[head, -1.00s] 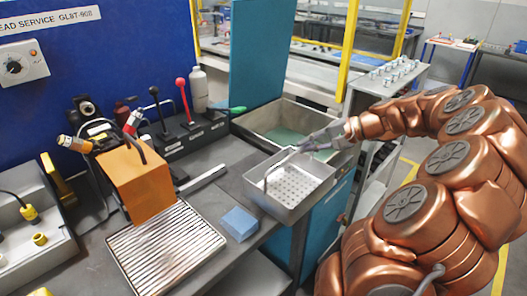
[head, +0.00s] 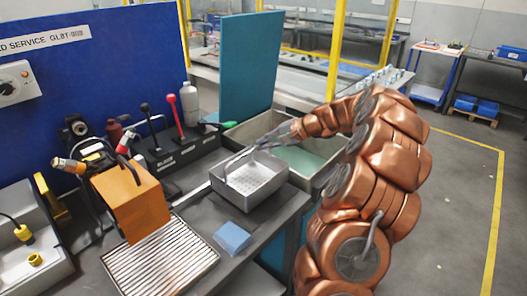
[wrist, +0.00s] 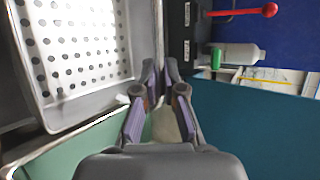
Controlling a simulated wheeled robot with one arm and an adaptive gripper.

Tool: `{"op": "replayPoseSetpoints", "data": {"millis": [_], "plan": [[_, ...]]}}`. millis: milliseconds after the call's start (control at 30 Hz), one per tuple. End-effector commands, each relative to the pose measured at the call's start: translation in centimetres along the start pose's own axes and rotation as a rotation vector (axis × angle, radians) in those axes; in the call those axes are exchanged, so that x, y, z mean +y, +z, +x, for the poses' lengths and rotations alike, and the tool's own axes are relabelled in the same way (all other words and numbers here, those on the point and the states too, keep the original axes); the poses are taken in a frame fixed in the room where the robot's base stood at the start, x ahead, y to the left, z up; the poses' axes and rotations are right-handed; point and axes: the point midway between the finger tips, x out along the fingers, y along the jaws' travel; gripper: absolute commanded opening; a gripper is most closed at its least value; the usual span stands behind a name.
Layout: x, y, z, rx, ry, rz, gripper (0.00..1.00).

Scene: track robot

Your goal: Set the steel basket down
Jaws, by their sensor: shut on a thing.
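The steel basket (head: 264,192) is a grey box with a perforated floor and a raised wire handle. In the head view it sits over the right part of the grey bench, looking roughly level. I cannot tell whether its underside touches the bench. My gripper (head: 270,143) is shut on the handle above the basket's far side. In the wrist view the basket (wrist: 82,42) fills the upper left and looks empty.
A trough (head: 313,162) with a green bottom lies behind the basket. A blue block (head: 232,238) and a ribbed tray (head: 160,265) lie in front. An orange box (head: 133,203) and black lever bases (head: 180,140) stand left. A teal panel (head: 249,65) rises behind.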

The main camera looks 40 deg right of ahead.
Motion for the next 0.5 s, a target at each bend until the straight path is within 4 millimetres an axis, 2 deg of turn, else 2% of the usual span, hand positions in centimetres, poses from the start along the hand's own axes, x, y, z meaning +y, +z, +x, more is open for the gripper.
{"op": "replayPoseSetpoints", "data": {"millis": [33, 500], "plan": [[-0.3, -0.1, 0.3, -0.001, 0.000, 0.000, 0.00], [2.8, -0.9, 1.9, 0.000, -0.001, 0.001, 0.00]]}}
